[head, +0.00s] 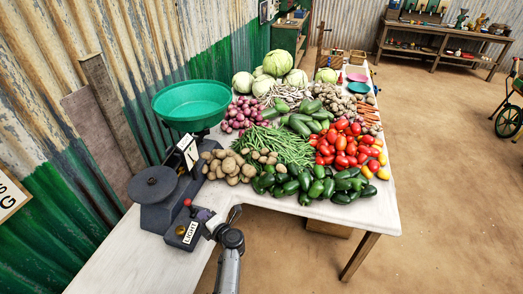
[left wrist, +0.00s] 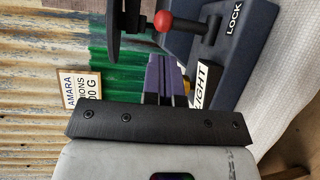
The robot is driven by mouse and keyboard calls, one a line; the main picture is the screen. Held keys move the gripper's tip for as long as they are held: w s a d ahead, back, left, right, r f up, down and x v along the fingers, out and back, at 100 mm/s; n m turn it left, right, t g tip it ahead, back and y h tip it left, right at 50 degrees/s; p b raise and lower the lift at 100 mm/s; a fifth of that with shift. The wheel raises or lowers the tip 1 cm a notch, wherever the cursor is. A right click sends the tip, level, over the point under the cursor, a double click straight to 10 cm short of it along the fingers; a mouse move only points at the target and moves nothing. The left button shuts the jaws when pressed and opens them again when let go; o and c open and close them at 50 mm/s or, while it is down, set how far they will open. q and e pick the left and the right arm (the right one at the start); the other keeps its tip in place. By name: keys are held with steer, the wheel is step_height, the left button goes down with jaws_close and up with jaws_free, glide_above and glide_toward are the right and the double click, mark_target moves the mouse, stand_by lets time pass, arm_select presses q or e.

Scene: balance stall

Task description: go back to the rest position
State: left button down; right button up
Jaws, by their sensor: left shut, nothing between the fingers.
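My left gripper (head: 203,214) is shut and empty at the near side of the balance scale (head: 158,218). In the left wrist view its purple fingers (left wrist: 163,80) lie together, pointing at the scale's dark base. A lever with a red knob (head: 187,202) stands close by the fingers; the knob (left wrist: 163,21) also shows in the left wrist view, beyond the fingertips. Whether the fingers touch the scale I cannot tell. The labels LIGHT (left wrist: 203,86) and LOCK (left wrist: 235,18) are on the scale. My right gripper is not in view.
The scale carries an empty green pan (head: 192,101) and a dark round plate (head: 152,184). Potatoes (head: 229,166), green beans (head: 283,143), dark green peppers (head: 315,184) and tomatoes (head: 345,142) cover the table (head: 300,208) to the right. Its near left part is clear. A corrugated wall (head: 60,110) stands at left.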

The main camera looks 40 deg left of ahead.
arm_select(q)
steer(key=w+d+r+m+t+h, duration=0.35)
steer(key=r+m+t, duration=0.45)
steer(key=m+t, duration=0.4)
steer(key=s+d+f+m+t+h, duration=0.1)
steer(key=d+m+t+h, duration=0.2)
steer(key=d+m+h, duration=0.95)
steer(key=s+d+f+m+g+h, duration=0.2)
steer(key=s+d+f+m+g, duration=0.35)
steer(key=s+d+m, duration=0.35)
steer(key=s+d+m+g+y, duration=0.15)
steer(key=s+g, duration=0.25)
steer(key=s, duration=0.6)
steer(key=s+d+m+g+h, duration=0.1)
steer(key=s+d+m+g, duration=0.2)
steer(key=s, duration=0.6)
step_height(320, 180, up, 31)
steer(key=a+p, duration=0.1)
steer(key=p, duration=3)
steer(key=shift+w+a+n+g, duration=0.15)
steer(key=shift+w+n+g, duration=0.05)
steer(key=shift+n+g, duration=0.15)
